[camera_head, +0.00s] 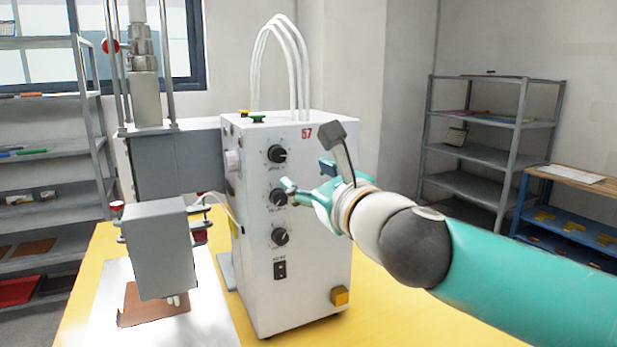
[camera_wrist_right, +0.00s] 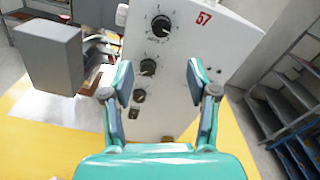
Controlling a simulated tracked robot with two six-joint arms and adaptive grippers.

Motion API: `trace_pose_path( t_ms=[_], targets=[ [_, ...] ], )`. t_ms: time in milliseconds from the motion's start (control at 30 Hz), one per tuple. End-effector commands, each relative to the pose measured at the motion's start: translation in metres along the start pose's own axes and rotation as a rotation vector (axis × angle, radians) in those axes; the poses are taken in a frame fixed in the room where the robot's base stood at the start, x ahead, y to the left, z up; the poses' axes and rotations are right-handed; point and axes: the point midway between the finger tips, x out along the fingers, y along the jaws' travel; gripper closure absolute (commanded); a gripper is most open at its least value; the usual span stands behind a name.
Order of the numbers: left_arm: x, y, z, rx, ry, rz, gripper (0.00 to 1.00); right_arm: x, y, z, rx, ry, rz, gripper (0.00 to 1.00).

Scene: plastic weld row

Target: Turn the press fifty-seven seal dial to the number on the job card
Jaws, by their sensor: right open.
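The press (camera_head: 308,240) is a white box marked with a red 57, which also shows in the wrist view (camera_wrist_right: 185,105). Its front has three black dials in a column: top (camera_head: 277,154), middle (camera_head: 277,197) and bottom (camera_head: 280,237). The wrist view shows the top dial (camera_wrist_right: 161,25), middle dial (camera_wrist_right: 148,67) and bottom dial (camera_wrist_right: 139,97). Their labels are too small to read, so I cannot tell which is the seal dial. My right gripper (camera_head: 309,179) is open and empty in front of the panel, near the middle dial. In the wrist view its fingers (camera_wrist_right: 161,82) stand apart. My left gripper is out of view.
A grey press head (camera_head: 158,250) stands left of the box over a brown sheet (camera_head: 160,303). A switch (camera_head: 280,270) and yellow button (camera_head: 340,296) sit low on the panel. Grey shelves (camera_head: 478,152) stand behind right. A white paper (camera_head: 572,173) lies on a side bench, unreadable.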

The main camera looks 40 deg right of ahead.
Motion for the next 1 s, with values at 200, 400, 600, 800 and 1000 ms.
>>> trace_pose_path(
  t_ms=[200,400,600,800,1000],
  targets=[
    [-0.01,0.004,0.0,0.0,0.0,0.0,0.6,-0.001,-0.002,0.002,-0.116,0.008,-0.006,0.41],
    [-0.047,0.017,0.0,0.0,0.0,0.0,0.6,-0.009,-0.01,0.005,-0.695,0.04,-0.021,0.41],
    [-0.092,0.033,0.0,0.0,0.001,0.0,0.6,-0.025,-0.013,0.006,-1.543,0.057,-0.012,0.41],
    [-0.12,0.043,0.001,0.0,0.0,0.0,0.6,-0.041,-0.007,0.005,-2.196,0.028,0.0,0.41],
    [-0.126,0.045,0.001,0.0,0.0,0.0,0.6,-0.045,-0.002,0.002,-2.45,0.003,-0.002,0.41]
  ],
)
